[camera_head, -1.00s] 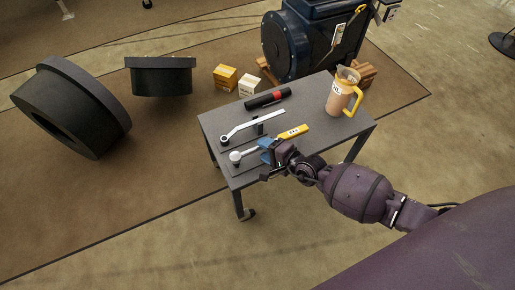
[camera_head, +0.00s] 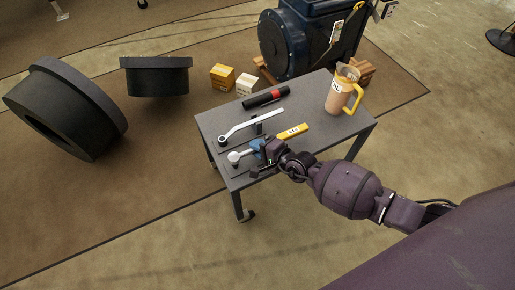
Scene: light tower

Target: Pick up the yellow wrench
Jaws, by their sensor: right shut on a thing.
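The yellow-handled wrench (camera_head: 293,131) is on the small grey table, its silver shaft running left to a round head (camera_head: 235,157) near the table's front left. My right gripper (camera_head: 260,150) is at the wrench's middle, shut on it; a blue part shows at the fingers. The fingers hide part of the shaft. I cannot tell whether the wrench is lifted off the table. My left gripper is not in view.
On the grey table (camera_head: 315,137) a silver wrench (camera_head: 252,126) lies behind, with a black and red flashlight (camera_head: 266,98) farther back. An orange jug (camera_head: 340,92) stands at the right. A dark blue machine (camera_head: 300,40) stands behind the table.

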